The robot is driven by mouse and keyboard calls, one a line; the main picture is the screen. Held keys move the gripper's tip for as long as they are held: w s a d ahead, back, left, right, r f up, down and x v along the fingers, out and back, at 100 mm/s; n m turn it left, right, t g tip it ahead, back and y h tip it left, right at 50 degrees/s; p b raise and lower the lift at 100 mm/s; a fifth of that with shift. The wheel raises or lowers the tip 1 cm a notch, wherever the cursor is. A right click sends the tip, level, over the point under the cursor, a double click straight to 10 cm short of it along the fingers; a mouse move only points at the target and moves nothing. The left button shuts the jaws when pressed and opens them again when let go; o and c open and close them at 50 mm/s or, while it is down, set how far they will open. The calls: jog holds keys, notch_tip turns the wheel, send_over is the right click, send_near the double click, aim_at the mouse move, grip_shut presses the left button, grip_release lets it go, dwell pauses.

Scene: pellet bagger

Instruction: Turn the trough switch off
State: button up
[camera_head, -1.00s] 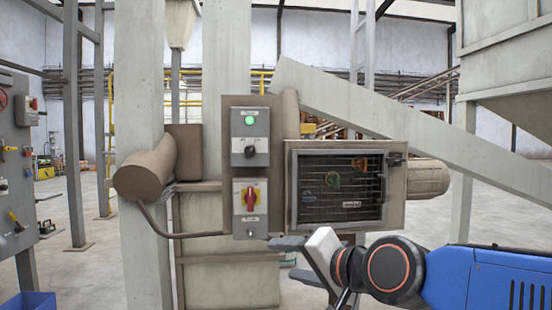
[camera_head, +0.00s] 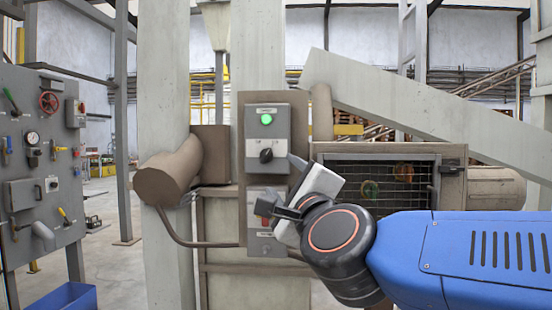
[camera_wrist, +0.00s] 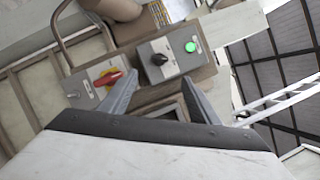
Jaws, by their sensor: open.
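Two grey switch boxes sit one above the other on a brown panel. The upper box (camera_head: 267,125) has a lit green lamp (camera_head: 266,119) and a black rotary knob (camera_head: 266,155). The lower box (camera_head: 254,225) has a red rotary handle on a yellow plate, mostly hidden by my gripper. The red handle (camera_wrist: 108,78) and black knob (camera_wrist: 158,59) both show clearly in the wrist view. The labels are too small to read, so I cannot tell which is the trough switch. My gripper (camera_head: 283,185) is open and empty in front of the boxes, its fingers (camera_wrist: 162,85) apart from both knobs.
A wire-grilled window (camera_head: 425,178) is right of the boxes, partly behind my arm. A brown cylinder (camera_head: 165,180) juts out at left. A sloping beam (camera_head: 410,105) runs above right. A control board (camera_head: 40,170) and blue bin (camera_head: 70,297) are far left.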

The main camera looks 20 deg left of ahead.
aim_at(265, 156)
jog(key=x, duration=1.7)
jog(key=shift+c, duration=0.7)
jog(key=c, duration=0.9)
